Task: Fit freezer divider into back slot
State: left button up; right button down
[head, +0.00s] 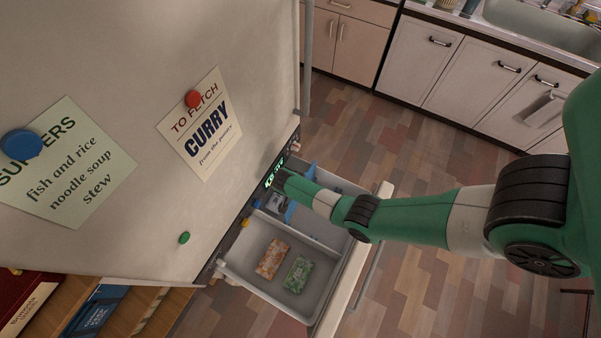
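The freezer drawer (340,288) is pulled open below the big pale door, with raised side walls. A blue panel that looks like the divider (291,212) stands in the drawer; my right arm crosses in front of it, and more blue shows above the arm. My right gripper (280,184) is at the drawer's back, close to the blue panel. Its fingers are too small and covered to tell whether they are open or shut, or whether they touch the panel. The back slot cannot be made out. My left gripper is not in view.
An orange packet (272,259) and a green packet (298,274) lie in the drawer's near compartment. A lit display (275,171) is on the strip at the drawer's back. Cabinets (455,75) stand beyond the open floor (425,270).

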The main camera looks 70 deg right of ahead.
jog(key=shift+r+p, duration=0.1)
jog(key=shift+p, duration=0.2)
jog(key=shift+f+b, duration=5.05)
jog(key=shift+f, duration=1.15)
jog(key=c, duration=0.8)
grip_release()
jog(key=shift+r, duration=0.1)
jog(key=shift+c, duration=0.2)
jog(key=p+v, duration=0.8)
jog(key=v, duration=0.3)
jog(key=shift+r, duration=0.3)
